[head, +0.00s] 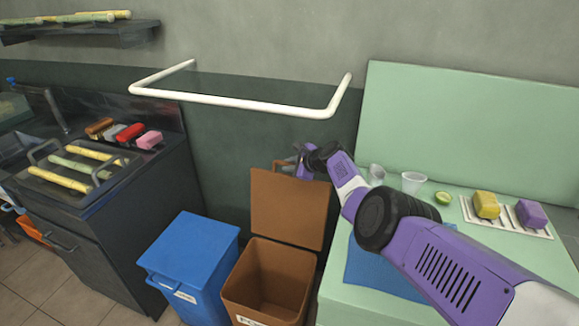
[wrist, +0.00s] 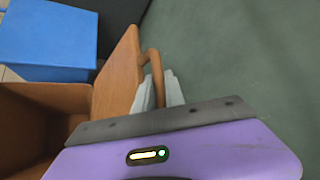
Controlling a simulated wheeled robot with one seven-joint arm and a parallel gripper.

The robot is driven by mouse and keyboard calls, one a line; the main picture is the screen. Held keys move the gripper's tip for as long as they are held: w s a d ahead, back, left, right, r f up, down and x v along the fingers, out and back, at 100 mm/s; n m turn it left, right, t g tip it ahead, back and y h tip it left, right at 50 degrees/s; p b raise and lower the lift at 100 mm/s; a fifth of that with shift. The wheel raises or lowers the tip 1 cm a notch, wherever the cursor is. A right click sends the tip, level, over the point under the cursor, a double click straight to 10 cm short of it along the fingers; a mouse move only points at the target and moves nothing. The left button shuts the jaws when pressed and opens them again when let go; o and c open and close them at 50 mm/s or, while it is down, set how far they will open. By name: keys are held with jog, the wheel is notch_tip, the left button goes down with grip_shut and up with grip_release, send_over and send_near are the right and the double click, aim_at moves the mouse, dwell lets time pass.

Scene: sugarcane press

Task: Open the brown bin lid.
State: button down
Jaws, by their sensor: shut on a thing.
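The brown bin (head: 262,284) stands on the floor between the blue bin and the green counter. Its brown lid (head: 289,207) is raised upright at the back, and the bin's inside shows. In the wrist view the lid (wrist: 120,75) is seen edge-on with a curved brown handle (wrist: 153,62) on its far side. My gripper (wrist: 158,92) is shut on that handle, its pale fingers around the handle's lower end. In the head view my gripper (head: 294,163) is at the lid's top edge, partly hidden by my wrist.
A closed blue bin (head: 190,262) stands left of the brown bin and also shows in the wrist view (wrist: 48,42). A white rail (head: 240,103) juts from the wall above. The green counter (head: 340,290) with cups, a lime and sponges is at right, under my arm.

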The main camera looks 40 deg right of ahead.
jog(key=c, duration=1.4)
grip_release()
jog(key=shift+s, duration=0.1)
jog(key=p+v, duration=0.2)
jog(key=p, duration=0.2)
jog(key=shift+s+r, duration=0.1)
jog(key=shift+r, duration=0.3)
jog(key=shift+p+v, duration=1.3)
jog(key=shift+v, duration=1.25)
jog(key=shift+s+f, duration=0.1)
